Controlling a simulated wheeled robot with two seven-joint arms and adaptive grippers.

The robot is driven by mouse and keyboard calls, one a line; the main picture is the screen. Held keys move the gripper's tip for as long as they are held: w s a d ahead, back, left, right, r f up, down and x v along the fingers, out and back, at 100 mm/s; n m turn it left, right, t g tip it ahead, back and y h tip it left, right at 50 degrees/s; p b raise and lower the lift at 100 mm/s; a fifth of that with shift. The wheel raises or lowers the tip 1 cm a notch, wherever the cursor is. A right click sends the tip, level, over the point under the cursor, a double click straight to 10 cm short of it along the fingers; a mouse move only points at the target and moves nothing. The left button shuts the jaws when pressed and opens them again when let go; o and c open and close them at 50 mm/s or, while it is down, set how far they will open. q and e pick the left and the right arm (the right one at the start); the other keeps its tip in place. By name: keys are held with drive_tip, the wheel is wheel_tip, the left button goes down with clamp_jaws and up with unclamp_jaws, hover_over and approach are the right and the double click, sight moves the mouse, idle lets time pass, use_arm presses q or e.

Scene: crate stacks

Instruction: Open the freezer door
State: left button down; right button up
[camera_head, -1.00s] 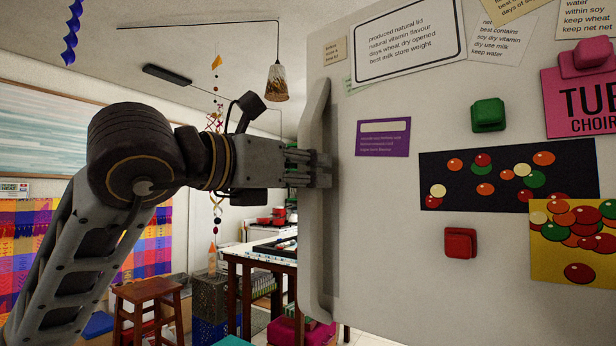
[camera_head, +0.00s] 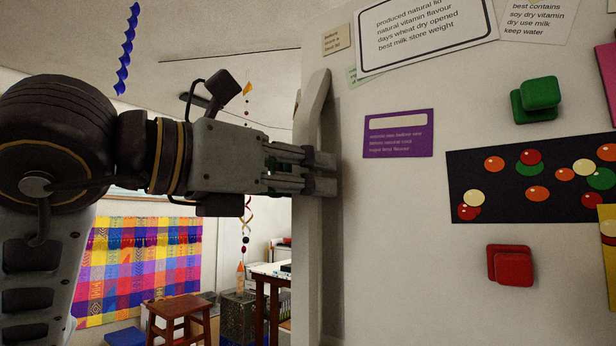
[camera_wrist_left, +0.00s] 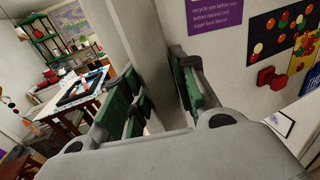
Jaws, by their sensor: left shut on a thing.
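The freezer door (camera_head: 390,270) is a large pale panel filling the right of the head view. Its long vertical handle (camera_head: 312,105) runs along the door's left edge. My left gripper (camera_head: 328,172) comes in from the left and is shut on this handle, about midway along its visible length. In the left wrist view, the pale handle (camera_wrist_left: 123,30) runs down between the two green-padded fingers (camera_wrist_left: 160,95). The gripper hides part of the handle. My right gripper is in neither view.
The door carries a purple note (camera_head: 398,146), a green magnet (camera_head: 535,100), a red magnet (camera_head: 510,265) and a dark picture (camera_head: 540,208). A wooden stool (camera_head: 180,310) and a table (camera_head: 268,275) stand beyond, to the left. A patterned cloth (camera_head: 150,265) hangs behind.

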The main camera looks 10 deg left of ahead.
use_arm(q)
drive_tip(key=c, duration=1.2)
unclamp_jaws()
drive_tip(key=shift+o, duration=0.2)
drive_tip(key=v, duration=1.2)
